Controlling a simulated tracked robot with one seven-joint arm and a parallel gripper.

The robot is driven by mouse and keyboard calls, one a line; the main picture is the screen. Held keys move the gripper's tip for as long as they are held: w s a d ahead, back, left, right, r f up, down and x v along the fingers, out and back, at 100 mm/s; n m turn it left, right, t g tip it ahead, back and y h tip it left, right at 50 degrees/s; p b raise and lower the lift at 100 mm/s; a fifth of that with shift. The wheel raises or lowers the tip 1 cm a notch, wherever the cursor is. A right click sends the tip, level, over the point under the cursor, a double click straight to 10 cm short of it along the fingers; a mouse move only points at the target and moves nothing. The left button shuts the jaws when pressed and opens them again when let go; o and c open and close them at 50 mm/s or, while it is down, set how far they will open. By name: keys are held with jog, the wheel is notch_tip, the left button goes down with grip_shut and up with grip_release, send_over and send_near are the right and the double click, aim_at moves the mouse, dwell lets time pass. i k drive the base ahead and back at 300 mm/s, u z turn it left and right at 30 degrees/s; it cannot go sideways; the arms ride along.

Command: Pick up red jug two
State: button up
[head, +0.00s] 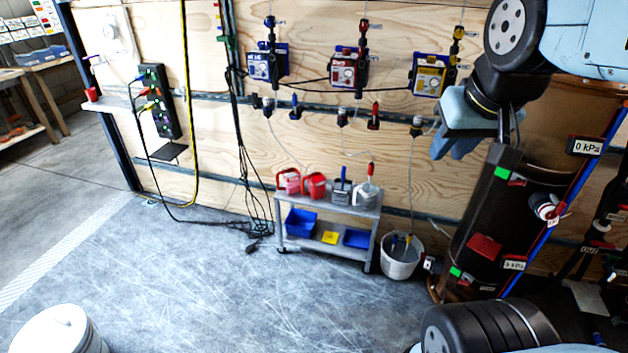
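Two red jugs stand side by side on the top shelf of a small grey cart (331,200) against the plywood wall. One is the left red jug (288,181), and the other is the right red jug (314,186). I cannot tell which of them is number two. My gripper (453,152) is at the upper right, with light blue fingers pointing down. It is well to the right of the jugs and higher in the picture, apart from them. Nothing shows between its fingers, but their gap is too unclear to judge.
A grey jug (341,191) and a whitish jug (365,194) share the shelf. Blue bins (301,222) sit below. A white bucket (401,262) stands right of the cart. A dark cylinder (490,215) stands at right. Cables (243,190) hang left.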

aim_at(313, 185)
jog(key=z, duration=0.1)
jog(key=i, duration=1)
jog(key=u, duration=0.1)
